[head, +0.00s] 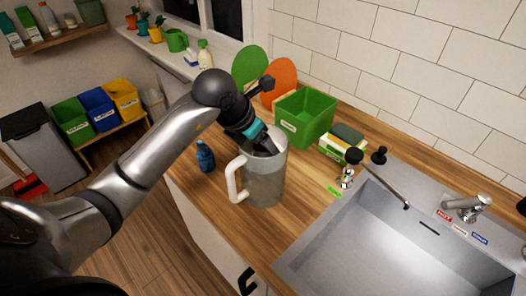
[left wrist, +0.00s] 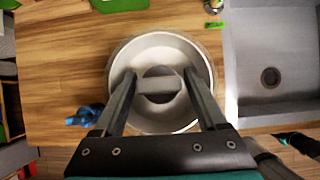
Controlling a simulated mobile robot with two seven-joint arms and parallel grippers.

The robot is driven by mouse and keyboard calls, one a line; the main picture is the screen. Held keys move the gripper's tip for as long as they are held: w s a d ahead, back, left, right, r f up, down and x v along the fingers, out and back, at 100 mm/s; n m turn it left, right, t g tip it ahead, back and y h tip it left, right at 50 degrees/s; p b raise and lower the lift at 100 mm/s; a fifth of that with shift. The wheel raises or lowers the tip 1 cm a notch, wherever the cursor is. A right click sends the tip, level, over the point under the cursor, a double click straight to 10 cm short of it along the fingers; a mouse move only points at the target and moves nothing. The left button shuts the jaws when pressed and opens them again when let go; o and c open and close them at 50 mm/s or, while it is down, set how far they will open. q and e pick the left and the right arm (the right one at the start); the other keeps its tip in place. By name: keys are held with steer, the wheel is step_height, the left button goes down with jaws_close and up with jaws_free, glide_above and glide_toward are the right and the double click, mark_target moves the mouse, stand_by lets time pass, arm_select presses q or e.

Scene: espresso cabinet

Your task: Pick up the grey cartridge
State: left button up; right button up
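A grey pitcher with a white handle (head: 264,184) stands on the wooden counter. My left gripper (head: 268,148) points down into its open top. In the left wrist view the pitcher's pale round inside (left wrist: 160,118) surrounds my left gripper (left wrist: 159,80). Its two fingers are spread apart. A small grey piece, apparently the grey cartridge (left wrist: 158,86), lies crosswise between the fingertips, low inside the pitcher. I cannot tell whether the fingers touch it. In the head view the pitcher wall hides it.
A blue bottle (head: 205,156) stands left of the pitcher near the counter edge. A green bin (head: 304,118) is behind it, with green and orange discs by the wall. A sponge box (head: 342,146) and the sink (head: 400,240) are to the right.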

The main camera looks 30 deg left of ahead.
arm_select(q)
jaws_close()
stand_by(0.4)
steer(key=shift+r, duration=0.1)
